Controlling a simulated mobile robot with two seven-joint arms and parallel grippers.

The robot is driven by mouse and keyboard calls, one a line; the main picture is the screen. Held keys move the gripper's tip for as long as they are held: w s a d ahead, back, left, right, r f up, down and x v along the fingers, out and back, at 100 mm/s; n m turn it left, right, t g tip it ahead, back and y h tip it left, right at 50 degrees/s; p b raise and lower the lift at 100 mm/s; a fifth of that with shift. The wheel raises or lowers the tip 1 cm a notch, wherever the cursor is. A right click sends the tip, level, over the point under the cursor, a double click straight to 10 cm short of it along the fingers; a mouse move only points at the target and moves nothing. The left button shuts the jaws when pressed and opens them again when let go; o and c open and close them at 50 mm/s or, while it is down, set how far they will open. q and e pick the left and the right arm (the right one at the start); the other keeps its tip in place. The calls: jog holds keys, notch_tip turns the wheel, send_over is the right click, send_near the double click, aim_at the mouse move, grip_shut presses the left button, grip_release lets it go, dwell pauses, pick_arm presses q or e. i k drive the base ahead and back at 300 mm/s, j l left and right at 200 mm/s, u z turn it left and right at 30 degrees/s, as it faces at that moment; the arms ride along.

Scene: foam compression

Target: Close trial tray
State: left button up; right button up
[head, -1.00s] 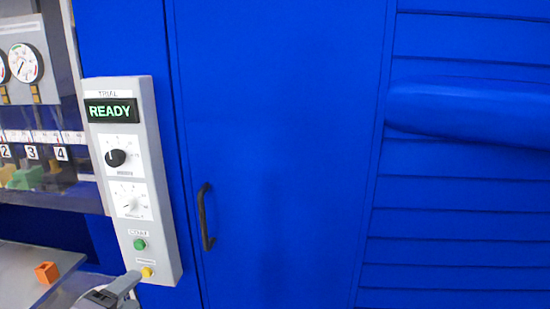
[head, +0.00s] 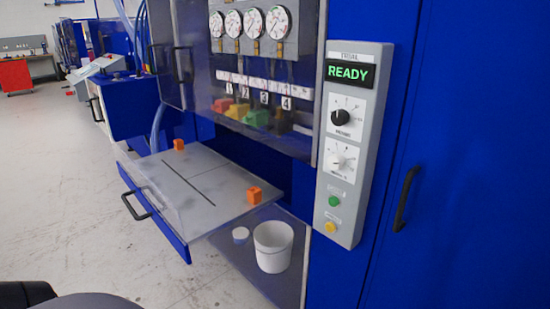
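The trial tray (head: 205,207) stands pulled out from the blue machine. It has a flat grey top with a dark line across it and a blue front with a black handle (head: 136,205). An orange block (head: 179,145) sits near its far left corner and another orange block (head: 254,195) near its right edge. The grey trial panel (head: 351,185) reads READY, with two dials, a green button (head: 334,201) and a yellow button (head: 331,227). Neither gripper shows; only dark rounded parts, seemingly mine, show at the bottom left.
Gauges (head: 276,22) and coloured blocks (head: 257,117) are behind a clear window. Open floor (head: 60,200) lies to the left.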

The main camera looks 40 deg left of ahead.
aim_at(192, 194)
jog(key=u, duration=2)
